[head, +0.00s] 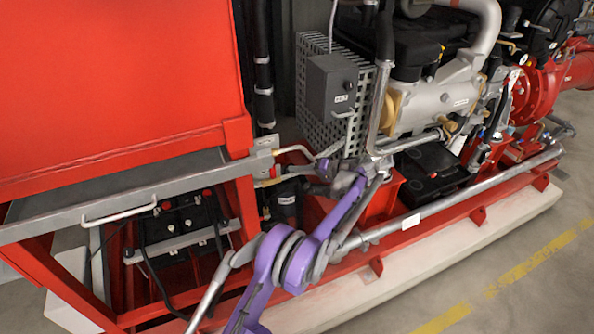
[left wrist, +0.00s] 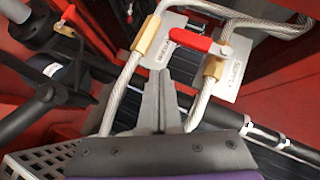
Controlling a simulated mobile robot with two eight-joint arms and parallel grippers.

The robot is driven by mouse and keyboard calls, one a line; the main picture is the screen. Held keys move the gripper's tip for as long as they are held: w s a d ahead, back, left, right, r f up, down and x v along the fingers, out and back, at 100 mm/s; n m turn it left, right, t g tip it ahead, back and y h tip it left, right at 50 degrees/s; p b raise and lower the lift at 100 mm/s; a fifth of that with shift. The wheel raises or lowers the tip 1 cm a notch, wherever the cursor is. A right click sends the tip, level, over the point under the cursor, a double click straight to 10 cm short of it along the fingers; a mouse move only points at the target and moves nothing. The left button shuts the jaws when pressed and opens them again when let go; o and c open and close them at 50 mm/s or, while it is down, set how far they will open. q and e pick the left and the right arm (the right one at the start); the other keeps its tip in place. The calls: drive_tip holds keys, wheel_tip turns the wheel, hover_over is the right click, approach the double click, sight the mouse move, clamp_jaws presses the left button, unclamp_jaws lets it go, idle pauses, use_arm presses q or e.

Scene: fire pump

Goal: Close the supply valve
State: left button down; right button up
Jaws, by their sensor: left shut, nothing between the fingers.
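A red valve lever (left wrist: 198,41) shows in the left wrist view, ahead of my fingertips. It reaches left from its pivot on the right-hand braided hose, across the gap towards the other hose. A metal tag (left wrist: 232,72) sits by that pivot and another tag (left wrist: 160,55) by the left hose; their lettering is too small to read surely. My left gripper (left wrist: 151,80) is shut and empty, its tips just short of the lever and apart from it. In the head view the left gripper (head: 324,168) is beside the red tank frame, and the lever is hard to make out. My right gripper is out of view.
Braided hoses (left wrist: 116,95) with brass fittings flank my fingers closely. In the head view, a grey control box (head: 333,88) and perforated guard (head: 365,110) stand behind the gripper. A long grey pipe (head: 440,202) runs right. Bare floor (head: 520,270) lies at lower right.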

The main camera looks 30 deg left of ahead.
use_arm(q)
drive_tip(key=w+d, duration=0.1)
drive_tip(key=d, duration=0.9)
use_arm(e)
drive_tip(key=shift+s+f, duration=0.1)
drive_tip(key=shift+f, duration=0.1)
use_arm(q)
drive_tip(key=shift+w, duration=0.1)
